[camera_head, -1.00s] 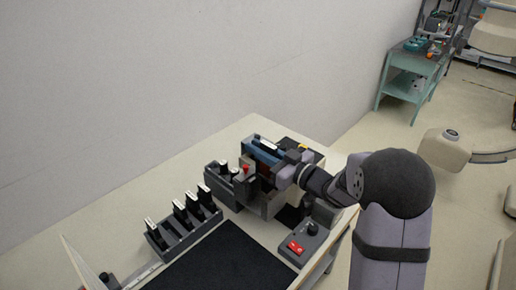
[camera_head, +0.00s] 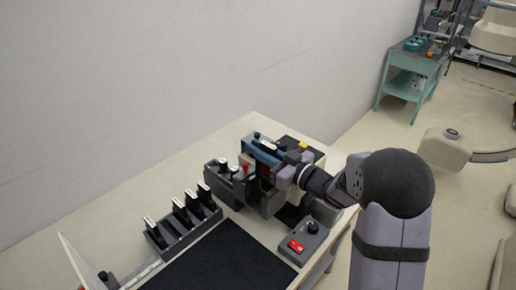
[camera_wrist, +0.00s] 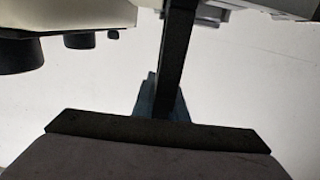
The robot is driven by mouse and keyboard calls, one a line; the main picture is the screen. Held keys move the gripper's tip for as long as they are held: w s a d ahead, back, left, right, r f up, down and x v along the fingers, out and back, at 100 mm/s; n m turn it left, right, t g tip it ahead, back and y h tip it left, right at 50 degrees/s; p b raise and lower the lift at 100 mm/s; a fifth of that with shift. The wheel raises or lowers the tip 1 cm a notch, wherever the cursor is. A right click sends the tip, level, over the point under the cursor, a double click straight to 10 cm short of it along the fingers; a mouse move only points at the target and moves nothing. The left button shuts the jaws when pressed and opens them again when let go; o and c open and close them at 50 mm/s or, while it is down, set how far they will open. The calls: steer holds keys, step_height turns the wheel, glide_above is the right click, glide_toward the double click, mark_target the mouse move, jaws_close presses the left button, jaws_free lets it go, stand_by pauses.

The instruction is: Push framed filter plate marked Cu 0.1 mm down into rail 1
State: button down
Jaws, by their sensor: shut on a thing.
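My gripper (camera_head: 291,168) is at the housing with the blue top (camera_head: 263,152) at the back of the table. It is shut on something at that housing. I take this to be the framed filter plate, but the gripper hides most of it and no Cu 0.1 mm marking is readable. In the wrist view, a dark upright bar (camera_wrist: 176,55) runs down to a blue-grey piece (camera_wrist: 150,95) behind the dark edge of my gripper (camera_wrist: 160,130). I cannot tell which rail is rail 1, or how deep the plate sits.
A grey rack (camera_head: 180,232) with several black-handled plates stands at the left. A black mat (camera_head: 225,262) covers the front middle. A control box with a red switch (camera_head: 296,246) is at the right front. A red knob (camera_head: 245,167) stands close left of my gripper.

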mark_target(257, 162)
steer(key=shift+f+b, duration=1.75)
steer(key=shift+f, duration=0.5)
steer(key=c, duration=1.8)
jaws_free()
steer(key=shift+o, duration=0.6)
steer(key=shift+s+f, duration=0.1)
steer(key=shift+s+d+f, duration=0.15)
steer(key=shift+s+d, duration=0.2)
steer(key=shift+r+b+v, duration=0.2)
steer(key=shift+b+v, duration=0.45)
steer(key=shift+v, duration=0.9)
steer(key=shift+r+b+v, duration=0.2)
steer(key=shift+b+v, duration=0.45)
steer(key=shift+v, duration=0.95)
steer(key=shift+w, duration=0.1)
